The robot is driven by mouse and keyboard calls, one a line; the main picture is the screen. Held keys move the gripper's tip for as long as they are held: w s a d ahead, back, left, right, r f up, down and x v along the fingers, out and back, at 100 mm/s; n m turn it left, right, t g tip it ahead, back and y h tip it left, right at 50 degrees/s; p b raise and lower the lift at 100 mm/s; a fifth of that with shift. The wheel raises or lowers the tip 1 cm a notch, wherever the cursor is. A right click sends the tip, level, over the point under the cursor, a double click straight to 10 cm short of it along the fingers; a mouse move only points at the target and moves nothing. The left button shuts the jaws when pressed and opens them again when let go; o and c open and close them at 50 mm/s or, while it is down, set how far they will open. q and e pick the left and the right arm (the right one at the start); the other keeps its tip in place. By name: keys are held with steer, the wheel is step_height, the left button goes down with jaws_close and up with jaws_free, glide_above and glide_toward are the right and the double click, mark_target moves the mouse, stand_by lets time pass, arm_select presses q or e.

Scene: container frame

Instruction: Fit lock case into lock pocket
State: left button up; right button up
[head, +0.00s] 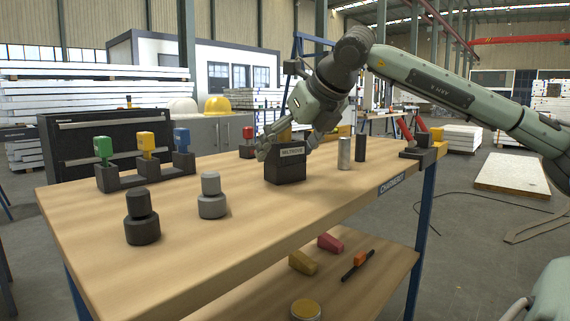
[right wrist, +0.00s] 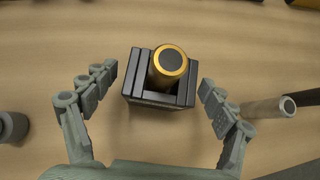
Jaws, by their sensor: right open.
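A black block (head: 286,171) with a pale label on its front stands on the wooden table; it also shows in the right wrist view (right wrist: 134,85). A gold-rimmed cylinder (right wrist: 160,76) with a dark round top stands upright in the block's middle. In the head view only a bit of gold (head: 284,134) shows behind my fingers. I cannot tell which of these is the lock case or the lock pocket. My right gripper (head: 284,147) is open over the block. In the right wrist view its fingers (right wrist: 158,83) are apart on both sides, touching nothing. My left gripper is out of view.
A dark rack (head: 146,179) with green, yellow and blue pieces stands at left. Two stepped cylinders, black (head: 142,228) and grey (head: 212,205), stand in front. A silver cylinder (head: 344,153) and a dark one (head: 361,148) stand right of the block. A lower shelf (head: 345,290) holds loose parts.

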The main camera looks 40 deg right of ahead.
steer(key=shift+w+f, duration=0.2)
steer(key=shift+w, duration=0.05)
steer(key=shift+c, duration=0.2)
steer(key=c, duration=1.4)
steer(key=shift+r, duration=0.1)
steer(key=shift+c, duration=0.9)
steer(key=shift+d+r, duration=0.1)
